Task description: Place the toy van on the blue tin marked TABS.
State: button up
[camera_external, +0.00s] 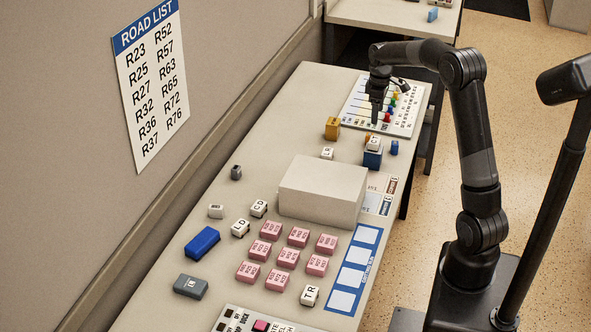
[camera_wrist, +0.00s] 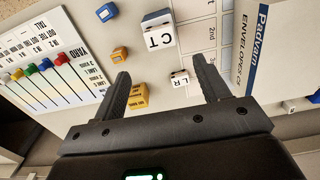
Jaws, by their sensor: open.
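A small orange block with blue patches, probably the toy van (camera_wrist: 119,53), lies near the left finger in the wrist view; the arm largely hides that spot in the external view. A blue box (camera_external: 373,159), likely the TABS tin, stands at the table's right edge with a white lettered cube (camera_external: 373,143) on top. That cube shows as CT in the wrist view (camera_wrist: 160,37). I cannot read TABS on the box. My gripper (camera_external: 375,119) points down above the table, near the board. In the wrist view my gripper (camera_wrist: 161,68) is open, with nothing between its fingers.
A yellow box (camera_external: 332,128) and a small white cube (camera_external: 327,153) stand nearby. A board with coloured pegs (camera_external: 402,115) lies at the far end. A blue piece (camera_external: 394,147) is beside the blue box. A large pale box (camera_external: 322,190) fills mid-table; several pink blocks (camera_external: 298,237) lie nearer.

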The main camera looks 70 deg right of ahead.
jog(key=s+a+r+t+h, duration=0.1)
jog(key=a+r, duration=0.4)
jog(key=a, duration=0.7)
jog(key=a+r+t, duration=0.1)
jog(key=a+r, duration=0.4)
jog(key=a, duration=0.7)
jog(key=s+a+f+t+y, duration=0.1)
jog(key=s+a+t, duration=0.2)
jog(key=s+a, duration=1.1)
jog(key=a, duration=0.4)
jog(key=shift+t, duration=0.3)
